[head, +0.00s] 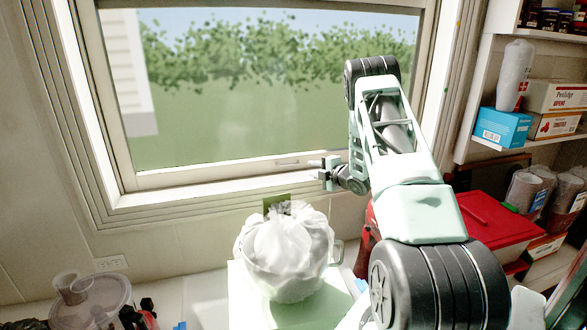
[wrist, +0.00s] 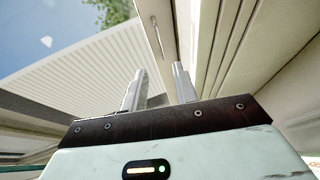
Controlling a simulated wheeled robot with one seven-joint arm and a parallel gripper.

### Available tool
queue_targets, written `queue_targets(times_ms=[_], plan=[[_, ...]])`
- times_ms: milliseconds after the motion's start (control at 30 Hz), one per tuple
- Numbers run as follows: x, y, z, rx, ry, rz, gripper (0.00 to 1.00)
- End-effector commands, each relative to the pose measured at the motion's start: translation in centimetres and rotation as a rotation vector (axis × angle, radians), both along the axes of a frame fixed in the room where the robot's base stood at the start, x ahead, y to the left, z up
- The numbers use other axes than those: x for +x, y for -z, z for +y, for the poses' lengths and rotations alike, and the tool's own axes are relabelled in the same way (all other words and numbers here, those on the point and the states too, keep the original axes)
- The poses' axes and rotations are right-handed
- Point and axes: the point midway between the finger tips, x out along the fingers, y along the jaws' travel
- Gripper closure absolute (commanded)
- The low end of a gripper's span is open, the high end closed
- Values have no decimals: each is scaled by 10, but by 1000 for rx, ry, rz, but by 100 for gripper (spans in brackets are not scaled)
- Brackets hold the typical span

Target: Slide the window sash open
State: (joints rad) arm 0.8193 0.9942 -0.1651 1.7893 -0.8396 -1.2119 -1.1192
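The window sash (head: 215,173) spans the wall in the head view, with its glass showing greenery outside. Its pale bottom rail rests low in the window frame (head: 185,199); no gap shows beneath it. A small slim handle (head: 288,162) sits on the bottom rail, and what looks like the same handle shows in the wrist view (wrist: 156,36). My gripper (head: 322,170) is at the lower right of the window, just right of the handle. In the wrist view my gripper (wrist: 158,78) has its two fingers apart with nothing between them. Contact with the sash cannot be told.
A white bag (head: 287,250) stands on a pale box below the window. Right are shelves with a blue box (head: 502,126), cartons (head: 555,96), and a red box (head: 490,222). A clear lidded tub (head: 92,305) is at lower left. The wall left of the window is clear.

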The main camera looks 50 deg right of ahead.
Motion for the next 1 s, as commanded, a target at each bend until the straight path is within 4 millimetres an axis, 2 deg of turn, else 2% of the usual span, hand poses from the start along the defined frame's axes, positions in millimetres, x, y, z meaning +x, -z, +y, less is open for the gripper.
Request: queue_targets(times_ms=[33,300,500,700,1000], plan=[[12,4,-1,-1,-3,-2,71],[66,15,-9,0,-2,-2,71],[98,22,-14,0,-1,0,71],[114,25,-16,1,0,0,71],[116,24,-17,1,0,1,71]])
